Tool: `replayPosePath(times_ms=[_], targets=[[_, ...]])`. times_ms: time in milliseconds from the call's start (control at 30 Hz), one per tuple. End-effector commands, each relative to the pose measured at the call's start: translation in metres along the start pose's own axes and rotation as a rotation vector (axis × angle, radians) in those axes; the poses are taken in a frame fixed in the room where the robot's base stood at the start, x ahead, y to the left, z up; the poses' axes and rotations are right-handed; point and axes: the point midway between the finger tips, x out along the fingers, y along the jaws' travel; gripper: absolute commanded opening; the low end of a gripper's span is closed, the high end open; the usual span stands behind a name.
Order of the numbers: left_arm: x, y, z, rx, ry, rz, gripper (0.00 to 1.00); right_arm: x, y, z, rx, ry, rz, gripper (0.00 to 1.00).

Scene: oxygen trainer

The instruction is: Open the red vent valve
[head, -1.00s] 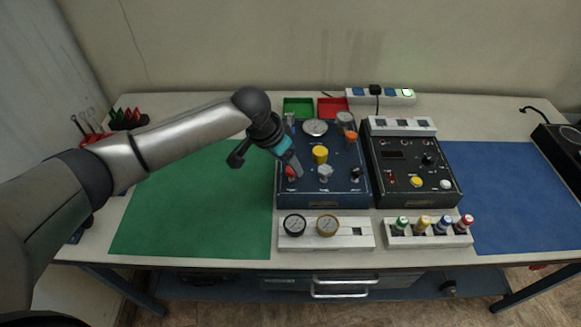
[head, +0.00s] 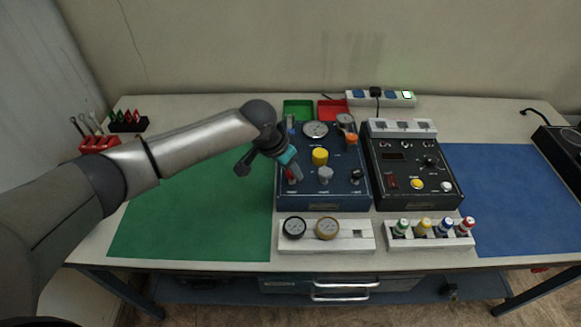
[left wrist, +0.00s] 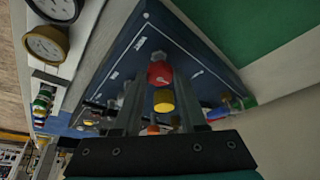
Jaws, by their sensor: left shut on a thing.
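The blue trainer panel (head: 345,206) stands in the middle of the table. Its red vent valve knob (head: 290,175) is at the panel's front left, partly hidden by my left gripper (head: 297,176). In the left wrist view the red knob (left wrist: 160,73) sits between the fingertips of my left gripper (left wrist: 162,80), which is shut on it. A yellow knob (head: 320,156) and a grey knob (head: 325,174) are on the same panel. My right gripper is not in view.
A black control box (head: 430,200) stands close at the panel's right. A white gauge holder (head: 350,244) and a white rack of coloured-top bottles (head: 430,243) are in front. The green mat (head: 190,215) at left is clear.

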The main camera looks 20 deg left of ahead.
Motion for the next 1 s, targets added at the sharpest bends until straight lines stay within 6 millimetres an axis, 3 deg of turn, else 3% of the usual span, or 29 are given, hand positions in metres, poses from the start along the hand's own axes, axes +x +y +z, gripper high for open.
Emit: replayPosePath(times_ms=[33, 267, 667, 1000], targets=[[0.000, 0.000, 0.000, 0.000, 0.000, 0.000, 0.26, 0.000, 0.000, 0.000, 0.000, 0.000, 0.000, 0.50], [0.000, 0.000, 0.000, 0.000, 0.000, 0.000, 0.00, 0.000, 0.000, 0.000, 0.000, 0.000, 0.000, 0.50], [-0.001, 0.001, 0.000, -0.026, -0.002, -0.008, 0.00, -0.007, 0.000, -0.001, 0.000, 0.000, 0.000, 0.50], [-0.004, 0.004, -0.001, -0.212, -0.004, -0.082, 0.00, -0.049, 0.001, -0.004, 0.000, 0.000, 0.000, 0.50]])
